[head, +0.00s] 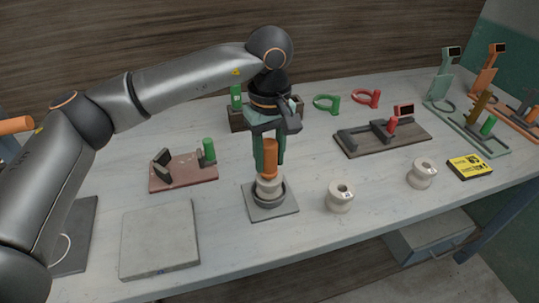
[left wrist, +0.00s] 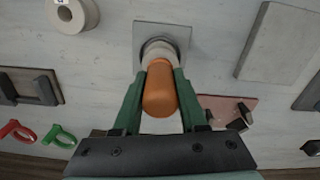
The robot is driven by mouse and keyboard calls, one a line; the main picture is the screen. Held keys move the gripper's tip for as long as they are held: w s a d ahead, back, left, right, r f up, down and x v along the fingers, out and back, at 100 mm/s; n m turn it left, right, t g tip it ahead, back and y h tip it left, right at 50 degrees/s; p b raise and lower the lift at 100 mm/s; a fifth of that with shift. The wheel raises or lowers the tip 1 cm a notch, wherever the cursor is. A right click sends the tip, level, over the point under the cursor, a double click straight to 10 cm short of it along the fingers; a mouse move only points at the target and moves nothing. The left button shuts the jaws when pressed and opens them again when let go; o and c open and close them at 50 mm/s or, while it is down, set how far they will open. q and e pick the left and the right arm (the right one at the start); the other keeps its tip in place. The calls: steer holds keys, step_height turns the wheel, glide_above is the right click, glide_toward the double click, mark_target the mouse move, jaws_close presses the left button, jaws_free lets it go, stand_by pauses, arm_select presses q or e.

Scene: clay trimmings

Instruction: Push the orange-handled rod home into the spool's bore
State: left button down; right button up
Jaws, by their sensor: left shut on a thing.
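The orange-handled rod (head: 270,158) stands upright above the pale spool (head: 268,187), which sits in a dark round holder on a grey square plate (head: 286,208). My left gripper (head: 269,151) points down from above and is shut on the orange handle. In the left wrist view the orange handle (left wrist: 160,92) lies between the green fingers of the left gripper (left wrist: 163,78), with the spool (left wrist: 158,50) just beyond it. The handle's lower end is close to the spool's top. The rod's shaft and the bore are hidden, so its depth cannot be told. My right gripper is not in view.
Two loose pale spools, one nearer (head: 340,197) and one farther right (head: 422,173), stand on the bench. A grey slab (head: 160,238) and a reddish fixture (head: 183,178) lie left. A dark fixture (head: 383,139) and a yellow box (head: 469,167) lie right.

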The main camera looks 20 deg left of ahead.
mark_target(270, 143)
arm_select(q)
steer(key=shift+f+b, duration=0.55)
steer(key=shift+b, duration=0.15)
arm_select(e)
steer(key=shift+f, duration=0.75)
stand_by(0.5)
arm_select(q)
steer(key=shift+s+d+f, duration=0.1)
steer(key=shift+s+f, duration=0.1)
steer(key=shift+f, duration=0.15)
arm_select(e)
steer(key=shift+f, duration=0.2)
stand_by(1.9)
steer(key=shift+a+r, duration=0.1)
arm_select(q)
steer(key=shift+w+r+p, duration=0.2)
steer(key=shift+r+p, duration=1.55)
steer(key=shift+r, duration=1.3)
steer(key=shift+r+p, duration=1)
steer(key=shift+r, duration=0.5)
steer(key=shift+r+p, duration=0.9)
steer(key=shift+r, duration=0.4)
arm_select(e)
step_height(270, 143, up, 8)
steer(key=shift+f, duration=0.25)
